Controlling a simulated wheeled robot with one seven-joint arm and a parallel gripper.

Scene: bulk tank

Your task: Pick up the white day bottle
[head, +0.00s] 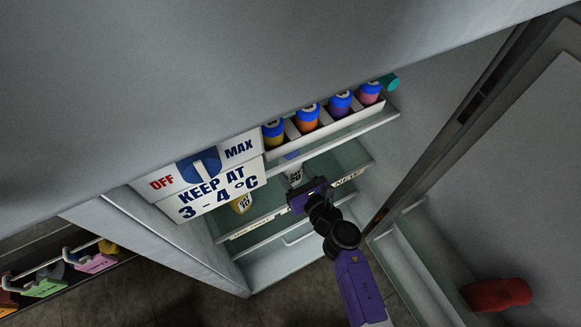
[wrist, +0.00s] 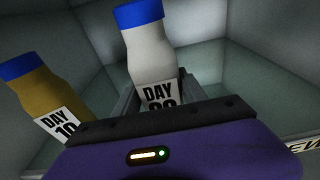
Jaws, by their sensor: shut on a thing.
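The white day bottle (wrist: 152,60) has a blue cap and a label reading DAY with a partly hidden number. In the head view the white bottle (head: 292,174) shows on the lower glass shelf, partly behind my gripper. My gripper (head: 305,192) reaches into the fridge and is shut on the white bottle. In the wrist view my purple gripper body hides the bottle's lower part. The bottle looks upright. I cannot tell whether its base touches the shelf.
A yellow-brown day bottle (wrist: 45,95) stands close on the left. Several coloured blue-capped bottles (head: 307,119) sit in a rack on the shelf above. The OFF/MAX dial panel (head: 200,175) is at left. The fridge door (head: 480,200) stands open at right.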

